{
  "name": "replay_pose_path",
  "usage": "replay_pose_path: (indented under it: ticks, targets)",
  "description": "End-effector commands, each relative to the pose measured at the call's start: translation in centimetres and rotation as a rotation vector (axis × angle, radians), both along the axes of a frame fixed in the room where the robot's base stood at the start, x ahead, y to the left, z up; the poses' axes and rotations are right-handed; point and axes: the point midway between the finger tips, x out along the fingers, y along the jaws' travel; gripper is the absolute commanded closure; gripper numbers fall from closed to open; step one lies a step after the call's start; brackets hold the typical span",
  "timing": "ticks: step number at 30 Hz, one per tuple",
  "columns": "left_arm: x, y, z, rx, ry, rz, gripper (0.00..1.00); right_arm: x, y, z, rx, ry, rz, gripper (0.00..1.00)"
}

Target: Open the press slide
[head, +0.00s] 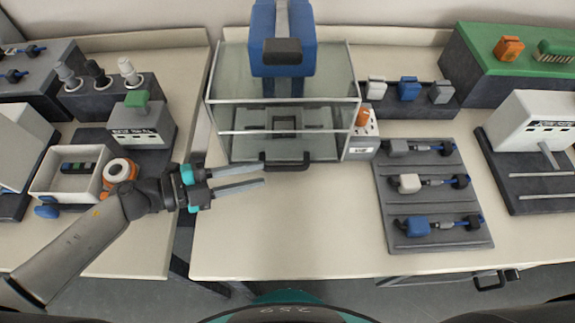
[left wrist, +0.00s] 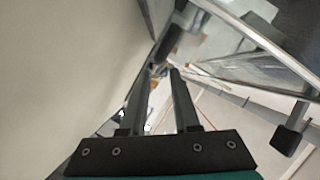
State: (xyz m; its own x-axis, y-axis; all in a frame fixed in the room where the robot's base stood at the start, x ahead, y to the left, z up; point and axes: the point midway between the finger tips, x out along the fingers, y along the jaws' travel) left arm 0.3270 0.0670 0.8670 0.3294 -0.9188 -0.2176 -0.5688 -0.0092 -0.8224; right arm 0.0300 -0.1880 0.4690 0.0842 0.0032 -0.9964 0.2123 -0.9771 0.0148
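The press has a blue head (head: 283,45) over a clear-walled enclosure (head: 225,95). A grey slide plate (head: 310,117) lies inside it, and a black handle (head: 286,163) is at its front lower edge. My left gripper (head: 261,175) comes in from the left, its two fingers apart and empty, with tips just left of and slightly in front of the handle. In the left wrist view the open fingers (left wrist: 159,75) point at a dark bar (left wrist: 171,42), which looks like the handle. I cannot tell whether they touch it. My right gripper is not in view.
A small control box with an orange knob (head: 362,120) stands right of the press. A grey tool mat (head: 440,235) with several corded tools lies farther right. A white bin (head: 40,185) and orange tape roll (head: 121,170) are beside my left arm. The table front is clear.

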Motion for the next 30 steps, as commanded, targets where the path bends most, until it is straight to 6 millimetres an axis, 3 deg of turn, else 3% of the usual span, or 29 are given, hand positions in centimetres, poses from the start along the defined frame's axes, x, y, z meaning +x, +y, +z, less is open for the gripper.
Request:
replay_pose_path:
  ticks: [6,12,25,30]
  targets:
    - [1.6,-4.3,-1.0,-0.003,-0.002,0.000,0.70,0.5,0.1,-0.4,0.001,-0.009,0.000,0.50]
    - [2.4,-6.6,-1.6,-0.001,0.001,0.001,0.70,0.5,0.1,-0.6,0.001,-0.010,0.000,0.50]
    - [2.6,-7.3,-1.8,0.001,0.000,0.001,0.71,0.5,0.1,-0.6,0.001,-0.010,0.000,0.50]
    - [2.6,-7.3,-1.8,0.001,0.000,0.000,0.91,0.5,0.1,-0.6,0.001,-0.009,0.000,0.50]
